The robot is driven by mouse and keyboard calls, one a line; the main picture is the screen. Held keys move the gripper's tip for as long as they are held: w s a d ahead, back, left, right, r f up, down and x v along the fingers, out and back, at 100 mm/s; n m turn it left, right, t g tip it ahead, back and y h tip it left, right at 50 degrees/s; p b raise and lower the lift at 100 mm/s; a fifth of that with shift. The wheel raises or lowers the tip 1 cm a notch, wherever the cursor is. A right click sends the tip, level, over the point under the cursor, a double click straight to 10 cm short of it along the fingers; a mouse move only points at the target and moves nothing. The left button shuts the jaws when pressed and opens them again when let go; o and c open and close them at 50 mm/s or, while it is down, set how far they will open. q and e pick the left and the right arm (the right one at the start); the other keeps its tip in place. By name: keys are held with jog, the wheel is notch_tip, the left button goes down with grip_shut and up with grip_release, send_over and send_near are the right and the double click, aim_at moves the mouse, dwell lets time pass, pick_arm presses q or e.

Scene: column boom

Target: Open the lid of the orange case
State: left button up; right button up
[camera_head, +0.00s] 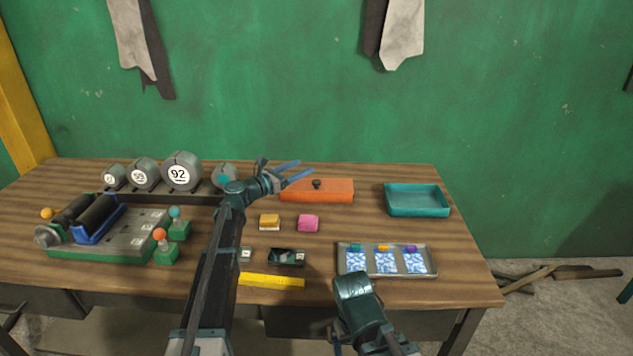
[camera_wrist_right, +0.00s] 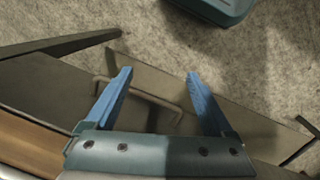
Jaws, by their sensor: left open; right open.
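The orange case (camera_head: 330,191) is a long, low box at the back middle of the table. A dark knob (camera_head: 317,184) stands on its top, and its lid looks closed. My left gripper (camera_head: 305,171) is open with blue fingers, at the left end of the case near its back edge. I cannot tell whether the fingers touch it. My right arm is low at the table's front edge, and its fingers are not clear in the head view. In the right wrist view, my right gripper (camera_wrist_right: 160,95) is open and empty, in front of a drawer handle and above the floor.
A teal tray (camera_head: 417,214) stands right of the case. A metal tray (camera_head: 343,268) with patterned cards lies at front right. Yellow (camera_head: 269,222) and pink (camera_head: 308,223) blocks lie before the case. Round weights (camera_head: 182,170) and a roller machine (camera_head: 110,240) fill the left.

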pick_arm(q)
jog(key=b, duration=0.8)
send_near(313, 182)
jog(key=x, duration=0.4)
jog(key=shift+s+f, duration=0.1)
jog(key=shift+f, duration=0.05)
jog(key=x, duration=0.7)
jog(key=shift+d, duration=0.2)
grip_shut()
